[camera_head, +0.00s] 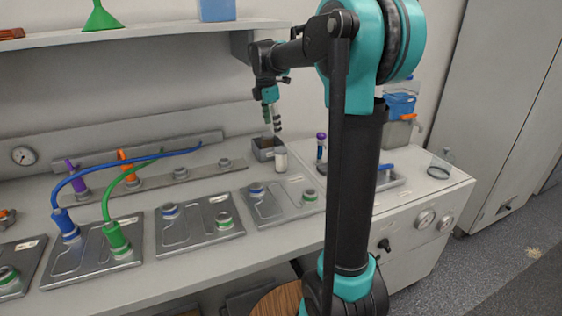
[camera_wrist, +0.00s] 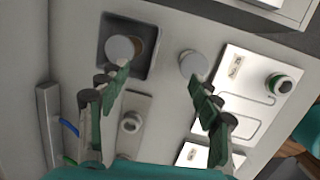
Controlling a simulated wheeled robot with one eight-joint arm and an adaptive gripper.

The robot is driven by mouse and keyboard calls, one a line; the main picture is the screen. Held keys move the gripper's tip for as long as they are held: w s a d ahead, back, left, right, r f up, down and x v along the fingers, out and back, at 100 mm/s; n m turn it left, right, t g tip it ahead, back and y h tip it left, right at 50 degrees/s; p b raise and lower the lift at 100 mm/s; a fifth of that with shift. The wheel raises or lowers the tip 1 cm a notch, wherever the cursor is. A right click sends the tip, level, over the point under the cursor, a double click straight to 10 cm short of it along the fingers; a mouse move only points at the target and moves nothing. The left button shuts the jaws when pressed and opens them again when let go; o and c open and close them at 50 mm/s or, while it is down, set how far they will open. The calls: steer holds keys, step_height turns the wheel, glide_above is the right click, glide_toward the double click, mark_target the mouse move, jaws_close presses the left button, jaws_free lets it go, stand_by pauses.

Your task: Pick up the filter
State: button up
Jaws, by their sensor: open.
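My gripper (camera_head: 272,122) is open, pointing down above the back of the bench near a small grey square box (camera_head: 263,154). In the wrist view my gripper (camera_wrist: 158,82) has its fingers apart with only bare bench between their tips. The box (camera_wrist: 104,28) holds a pale round disc (camera_wrist: 121,48) with a brown round piece (camera_wrist: 137,47) partly behind it. A pale round-topped cylinder (camera_wrist: 193,65) stands outside the box, close to the right fingertip; it also shows in the head view as a small white jar (camera_head: 280,161). I cannot tell which of these is the filter.
Flat grey plates with ports (camera_head: 200,223) line the bench front. A blue hose (camera_head: 130,165) and a green hose (camera_head: 112,185) arch over the left side. A purple-capped vial (camera_head: 321,142) stands to the right. A shelf (camera_head: 150,33) overhangs the back.

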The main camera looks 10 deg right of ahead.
mark_target(281, 150)
steer(key=s+m, duration=0.1)
steer(key=m, duration=0.1)
steer(key=s+d+f+m+g, duration=0.1)
steer(key=m, duration=0.1)
steer(key=s+d+m+y, duration=0.1)
steer(key=m, duration=0.1)
steer(key=shift+s+f+m, duration=0.15)
steer(key=shift+m, duration=0.25)
steer(key=shift+s+d+f+m+g+y, duration=0.1)
steer(key=shift+s+f+m+g+y, duration=0.1)
steer(key=shift+s+m, duration=0.3)
steer(key=shift+s+d+f+m+g+y, duration=0.1)
steer(key=shift+s+m+g, duration=0.1)
steer(key=shift+m, duration=0.5)
steer(key=f, duration=0.7)
steer(key=shift+w+f, duration=0.15)
steer(key=shift+w, duration=0.1)
steer(key=c, duration=1.2)
steer(key=shift+c, duration=0.2)
